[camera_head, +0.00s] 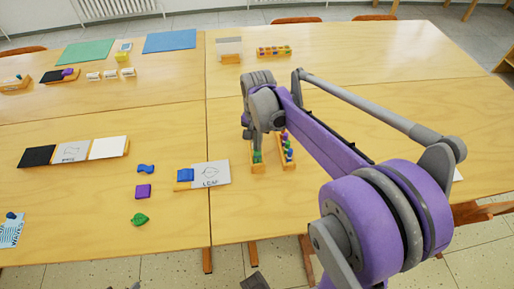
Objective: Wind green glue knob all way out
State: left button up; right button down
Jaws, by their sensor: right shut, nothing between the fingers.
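My right gripper (256,142) points down from the end of my purple and grey right arm, over the near middle of the table. Its tips look shut, and they are right at a small green piece (257,157), which may be the green glue knob. This green piece stands in a wooden holder (258,169); the gripper hides its upper part, and I cannot tell whether they touch. A second row of coloured pieces (288,151), green, blue and purple, stands just to the right, partly behind my arm. My left gripper is not in view.
On the left lie a LEAF card (211,174), a blue bow-shaped piece (146,169), a purple block (143,191) and a green leaf piece (139,220). A rack of coloured pieces (274,51) stands at the back. The near-left table surface (75,205) is mostly free.

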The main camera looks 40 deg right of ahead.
jog(key=shift+r, duration=0.2)
jog(key=shift+r+p, duration=0.35)
jog(key=shift+p, duration=0.05)
grip_release()
dwell(0.5)
dwell(0.4)
